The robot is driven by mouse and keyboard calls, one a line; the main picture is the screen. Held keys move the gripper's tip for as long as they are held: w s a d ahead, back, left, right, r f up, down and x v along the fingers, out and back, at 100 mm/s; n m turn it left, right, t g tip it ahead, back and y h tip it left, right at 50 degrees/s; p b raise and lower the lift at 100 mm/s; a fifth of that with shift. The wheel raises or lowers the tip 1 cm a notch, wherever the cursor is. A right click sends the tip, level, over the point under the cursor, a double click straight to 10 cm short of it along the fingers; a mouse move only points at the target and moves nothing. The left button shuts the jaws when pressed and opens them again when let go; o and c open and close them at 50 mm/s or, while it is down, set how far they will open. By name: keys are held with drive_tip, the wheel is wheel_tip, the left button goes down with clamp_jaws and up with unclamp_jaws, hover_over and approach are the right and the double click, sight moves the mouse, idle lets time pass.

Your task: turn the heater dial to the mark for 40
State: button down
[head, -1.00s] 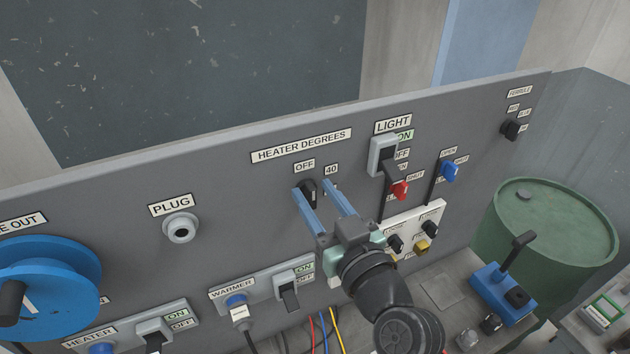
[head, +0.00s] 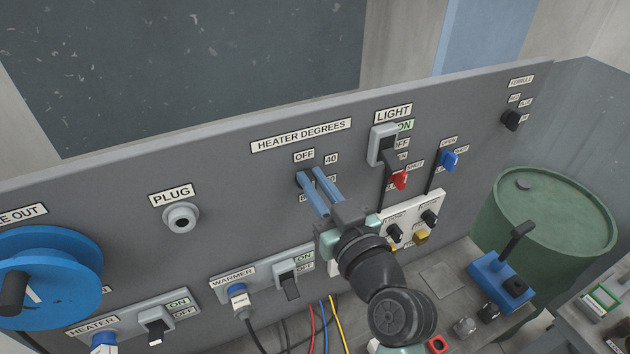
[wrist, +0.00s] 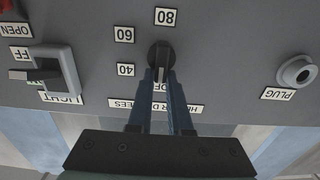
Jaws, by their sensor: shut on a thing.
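The heater dial (wrist: 161,52) is a black knob on the grey panel, under the HEATER DEGREES sign (head: 301,135). My gripper (head: 309,174) has its two blue fingers shut on the dial, one on each side; the wrist view shows the same grip (wrist: 160,76). In the upside-down wrist view, the dial's bar lies between the fingertips and points towards the OFF label (head: 304,156). The 40 label (wrist: 126,69) is clear beside the fingers, with 60 (wrist: 124,35) and 80 (wrist: 166,17) further round. In the head view the fingers hide much of the dial.
Right of the dial are the light switch (head: 382,146), a red lever (head: 400,180) and a blue lever (head: 450,160). A plug socket (head: 181,218) is to the left. The warmer switch (head: 288,283) and hanging cables lie below. A green drum (head: 545,215) stands at the right.

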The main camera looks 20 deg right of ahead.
drive_tip(key=shift+m, duration=0.3)
drive_tip(key=m, duration=0.2)
drive_tip(key=d+m, duration=0.1)
drive_tip(key=m, duration=0.2)
drive_tip(key=shift+f+b, duration=0.15)
drive_tip(key=shift+b, duration=0.25)
drive_tip(key=m, duration=0.6)
drive_tip(key=shift+d+f, duration=0.3)
drive_tip(key=shift+f, duration=0.05)
drive_tip(key=shift+p, duration=0.3)
drive_tip(key=c, duration=0.8)
unclamp_jaws()
drive_tip(key=shift+c, duration=0.2)
